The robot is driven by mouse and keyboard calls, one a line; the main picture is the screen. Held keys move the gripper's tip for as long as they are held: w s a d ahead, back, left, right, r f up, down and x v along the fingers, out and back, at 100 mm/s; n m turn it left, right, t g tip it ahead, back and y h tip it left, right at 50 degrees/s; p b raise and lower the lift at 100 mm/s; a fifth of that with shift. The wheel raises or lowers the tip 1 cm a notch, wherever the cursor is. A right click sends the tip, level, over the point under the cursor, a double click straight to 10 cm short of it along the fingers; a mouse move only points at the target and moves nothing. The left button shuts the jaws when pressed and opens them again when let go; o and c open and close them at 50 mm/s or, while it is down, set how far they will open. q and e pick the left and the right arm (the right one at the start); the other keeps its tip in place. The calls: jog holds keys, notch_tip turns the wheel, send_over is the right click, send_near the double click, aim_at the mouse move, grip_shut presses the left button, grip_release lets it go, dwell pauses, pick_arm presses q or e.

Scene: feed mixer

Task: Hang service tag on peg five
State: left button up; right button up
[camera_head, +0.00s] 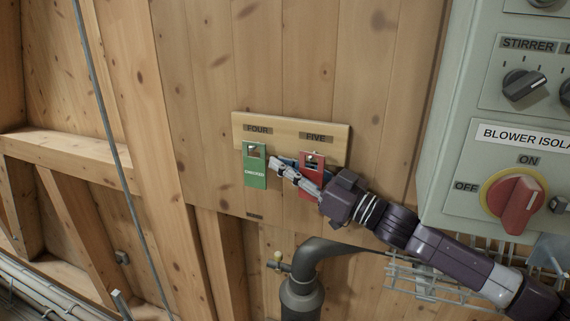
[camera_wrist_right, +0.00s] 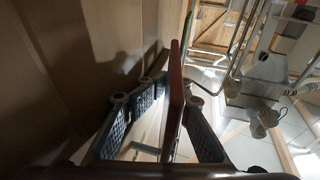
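A small wooden board (camera_head: 242,122) on the plank wall carries the labels FOUR and FIVE. A green tag (camera_head: 255,172) hangs under FOUR. A red tag (camera_head: 318,162) is upright under FIVE, its top opening at the peg, and seems to hang there. My right gripper (camera_head: 282,168) reaches across the red tag from the right. In the right wrist view the red tag (camera_wrist_right: 176,95) stands edge-on between the two open fingers, close to the right-hand finger, with a gap to the left-hand one. My left gripper is not in view.
A grey control box (camera_head: 455,150) with knobs and a red and yellow isolator switch (camera_head: 514,199) is at the right. A dark bent pipe (camera_head: 305,270) stands below the board. A wire basket (camera_head: 430,275) is under the box. The wall left of the board is clear.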

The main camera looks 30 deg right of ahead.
aim_at(316, 180)
jog(key=shift+d+r, duration=0.1)
jog(key=shift+d, duration=0.1)
jog(key=shift+s+f, duration=0.2)
jog(key=v, duration=0.4)
jog(key=shift+s+d, duration=0.25)
jog(key=shift+v, duration=1.2)
